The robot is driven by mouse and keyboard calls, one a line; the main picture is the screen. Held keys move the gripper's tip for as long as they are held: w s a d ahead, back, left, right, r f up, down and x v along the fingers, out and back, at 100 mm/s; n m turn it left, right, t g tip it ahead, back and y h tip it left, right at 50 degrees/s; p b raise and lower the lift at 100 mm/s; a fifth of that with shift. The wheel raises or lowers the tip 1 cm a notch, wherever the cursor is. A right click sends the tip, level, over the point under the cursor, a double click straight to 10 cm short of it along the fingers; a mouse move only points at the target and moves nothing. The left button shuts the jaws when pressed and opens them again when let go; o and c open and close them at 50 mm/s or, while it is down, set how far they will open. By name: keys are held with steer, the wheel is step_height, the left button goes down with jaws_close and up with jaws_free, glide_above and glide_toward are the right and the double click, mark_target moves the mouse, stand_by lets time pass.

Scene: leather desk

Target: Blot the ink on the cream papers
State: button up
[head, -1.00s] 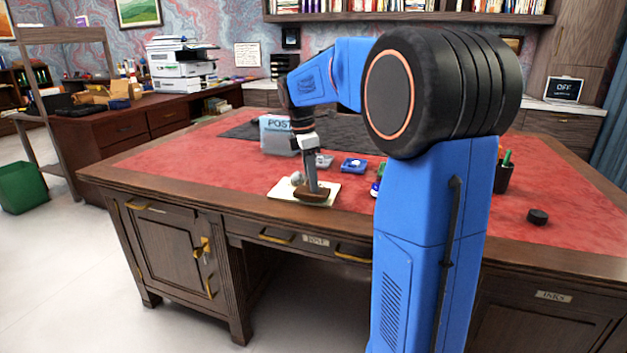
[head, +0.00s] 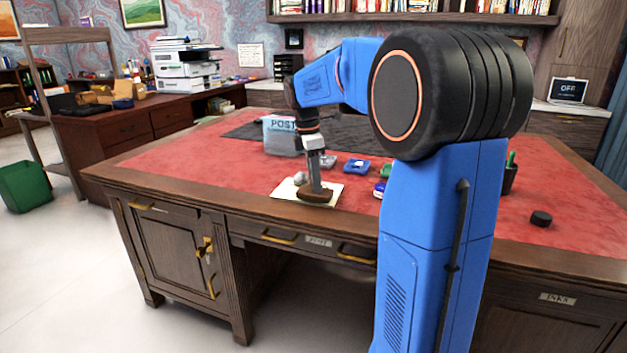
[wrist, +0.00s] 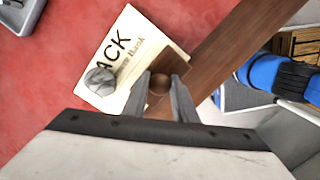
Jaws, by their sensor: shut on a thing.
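The cream papers (head: 288,188) lie near the front edge of the desk. Dark lettering shows on them in the wrist view (wrist: 150,40). A brown wooden blotter (head: 316,197) rests on or just over the right part of the papers; I cannot tell whether it presses on them. My gripper (head: 315,185) is shut on the blotter's round knob, which shows between the fingers in the wrist view (wrist: 159,84). A grey rounded object (wrist: 101,81) sits on the papers left of the blotter. The blotter hides part of the papers and any ink under it.
A grey box marked POST (head: 282,138) stands behind the papers. A blue pad (head: 356,166) lies right of them, with small items partly hidden by my arm. A dark round object (head: 541,218) lies far right. The red desktop (head: 190,160) left of the papers is clear.

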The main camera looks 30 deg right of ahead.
steer(key=shift+r, duration=3.95)
